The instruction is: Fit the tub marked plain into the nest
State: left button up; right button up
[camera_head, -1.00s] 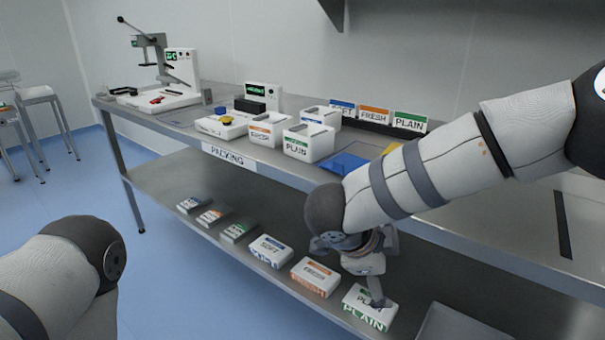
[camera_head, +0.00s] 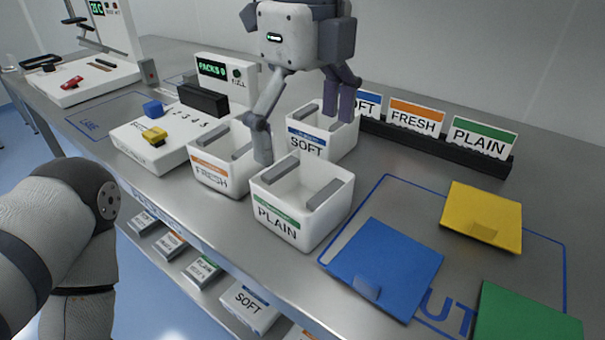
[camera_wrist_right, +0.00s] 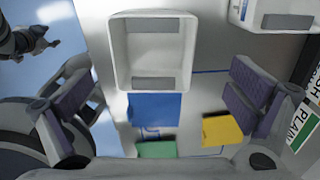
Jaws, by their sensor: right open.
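The tub marked PLAIN (camera_head: 278,224) is white with a green label and stands upright on the table, with grey pads inside its walls. My right gripper (camera_head: 305,122) is open and empty above the tubs; in the head view one finger overlaps the PLAIN tub's back left rim. In the right wrist view an open tub (camera_wrist_right: 122,52) shows beyond the gap of the gripper (camera_wrist_right: 165,102); its label is hidden. A dark gripper-like shape (camera_wrist_right: 30,42) at upper left may be my left gripper. I cannot tell which thing is the nest.
The FRESH tub (camera_head: 208,175) stands close left, the SOFT tub (camera_head: 308,145) behind. Flat blue (camera_head: 385,262), yellow (camera_head: 483,212) and green (camera_head: 525,318) pieces lie right. A numbered white unit (camera_head: 135,150) is left, a black sign rail (camera_head: 430,147) behind.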

aim_at(303, 199)
jog(key=f, duration=0.6)
jog(key=s+f, duration=0.1)
jog(key=f, duration=0.2)
jog(key=shift+a+f, duration=0.1)
jog(key=shift+f, duration=0.45)
jog(key=c, duration=1.1)
